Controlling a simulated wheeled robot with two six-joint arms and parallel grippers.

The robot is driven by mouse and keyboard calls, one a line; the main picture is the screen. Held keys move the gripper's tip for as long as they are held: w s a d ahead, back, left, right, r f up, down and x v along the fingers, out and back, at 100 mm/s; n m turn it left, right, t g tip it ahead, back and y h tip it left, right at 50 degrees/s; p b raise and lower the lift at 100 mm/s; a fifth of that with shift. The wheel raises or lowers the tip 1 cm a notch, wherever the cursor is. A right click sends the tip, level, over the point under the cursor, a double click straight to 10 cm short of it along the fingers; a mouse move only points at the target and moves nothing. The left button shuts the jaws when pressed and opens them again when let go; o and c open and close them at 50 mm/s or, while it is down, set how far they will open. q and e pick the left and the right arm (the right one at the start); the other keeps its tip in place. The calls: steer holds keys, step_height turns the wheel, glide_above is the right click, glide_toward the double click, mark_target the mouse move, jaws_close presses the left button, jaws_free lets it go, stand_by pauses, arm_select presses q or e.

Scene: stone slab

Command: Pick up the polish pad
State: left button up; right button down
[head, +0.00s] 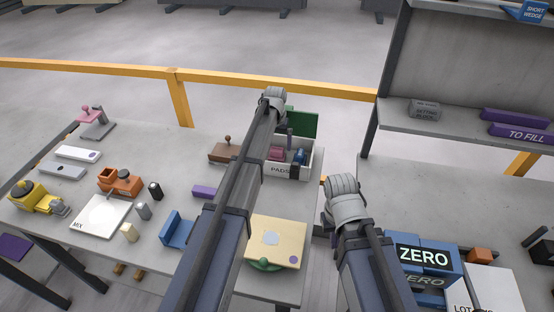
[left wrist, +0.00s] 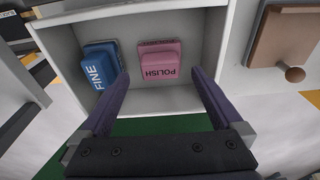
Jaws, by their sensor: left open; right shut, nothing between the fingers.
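The pink polish pad (head: 276,154) lies in the white PADS box (head: 270,171), beside the blue fine pad (head: 301,157). In the left wrist view the polish pad (left wrist: 160,68) shows its label and raised grip, with the fine pad (left wrist: 99,66) to its left. My left gripper (left wrist: 160,74) is open and empty, its two purple fingers spread over the box, one tip to either side of the polish pad. How far the tips are above the pad I cannot tell. My right arm's wrist shows right of the box, but its fingers are hidden.
The box's green lid (head: 303,123) stands open at the back. A brown block with a knob (head: 225,150) is beside the box. A cream plate (head: 277,238) lies in front. Blue ZERO boxes (head: 424,256) are at the right. A gap separates the two tables.

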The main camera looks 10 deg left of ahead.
mark_target(277, 149)
arm_select(q)
step_height(277, 149, down, 4)
steer(key=b, duration=0.2)
steer(key=shift+w+r+b, duration=0.15)
steer(key=shift+b, duration=0.2)
steer(key=shift+r, duration=0.1)
steer(key=c, duration=1.5)
steer(key=shift+r, duration=0.1)
steer(key=shift+s+r+p, duration=0.2)
steer(key=shift+s+p, duration=0.1)
steer(key=shift+p, duration=0.1)
step_height(277, 149, up, 6)
steer(key=p, duration=0.6)
steer(key=shift+s+r, duration=0.1)
steer(key=shift+r, duration=0.15)
steer(key=shift+s+r+p, duration=0.3)
steer(key=shift+p, duration=0.2)
steer(key=s, duration=1.8)
steer(key=shift+s+f+b, duration=0.3)
steer(key=shift+s+f, duration=0.05)
